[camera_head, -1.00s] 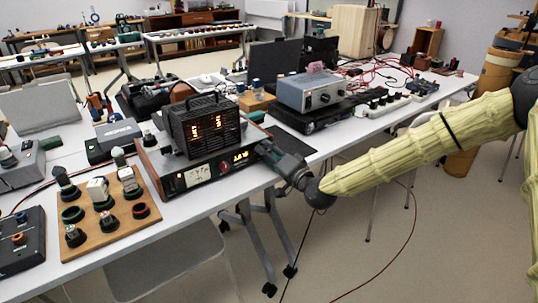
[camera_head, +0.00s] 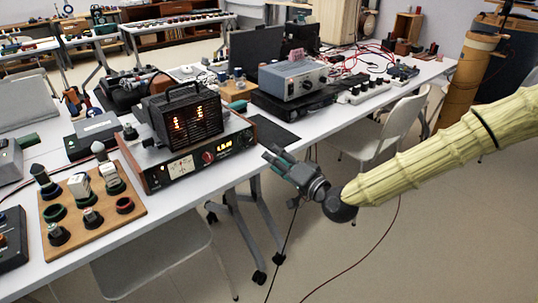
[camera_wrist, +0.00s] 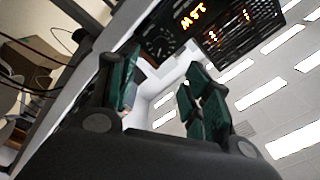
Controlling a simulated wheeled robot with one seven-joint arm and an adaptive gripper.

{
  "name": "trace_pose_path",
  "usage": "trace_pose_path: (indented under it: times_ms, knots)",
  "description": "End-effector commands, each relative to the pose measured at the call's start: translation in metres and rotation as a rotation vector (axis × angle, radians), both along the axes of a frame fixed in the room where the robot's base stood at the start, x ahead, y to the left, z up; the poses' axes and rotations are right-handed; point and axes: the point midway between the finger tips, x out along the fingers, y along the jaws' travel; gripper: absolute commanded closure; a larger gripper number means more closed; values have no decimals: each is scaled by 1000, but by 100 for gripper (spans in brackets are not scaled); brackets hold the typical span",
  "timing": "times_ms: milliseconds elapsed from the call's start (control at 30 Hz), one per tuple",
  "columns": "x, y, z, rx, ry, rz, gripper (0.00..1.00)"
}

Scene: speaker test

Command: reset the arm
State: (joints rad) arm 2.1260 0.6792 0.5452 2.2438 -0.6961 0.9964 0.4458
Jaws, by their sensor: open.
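My arm, in a yellow ribbed sleeve, reaches in from the right in the head view. My gripper (camera_head: 277,160) is in the air off the front edge of the table, right of the wooden-sided instrument (camera_head: 205,158). Its green-padded fingers also show in the wrist view (camera_wrist: 160,88), spread apart with nothing between them. The same instrument, with a lit display, shows beyond the fingers in the wrist view (camera_wrist: 160,40).
A wooden board (camera_head: 95,208) with several knobs is at the left of the white table (camera_head: 130,238). A grey power supply (camera_head: 293,78) stands farther back. A white chair (camera_head: 395,130) is behind my arm.

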Motion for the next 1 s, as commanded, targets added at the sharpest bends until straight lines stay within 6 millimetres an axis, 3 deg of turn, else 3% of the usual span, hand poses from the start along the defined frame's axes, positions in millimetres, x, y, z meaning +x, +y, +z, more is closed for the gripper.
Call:
trace_pose_path:
  times_ms: [433, 567, 667, 767, 1000]
  knots:
    - [-5, -3, 0, -1, 1, 0, 51]
    - [-11, 0, -17, -25, 30, 6, 51]
    - [-23, 5, -52, -77, 93, 16, 51]
    - [-46, 9, -103, -156, 184, 31, 51]
    - [-119, 2, -221, -375, 413, 82, 51]
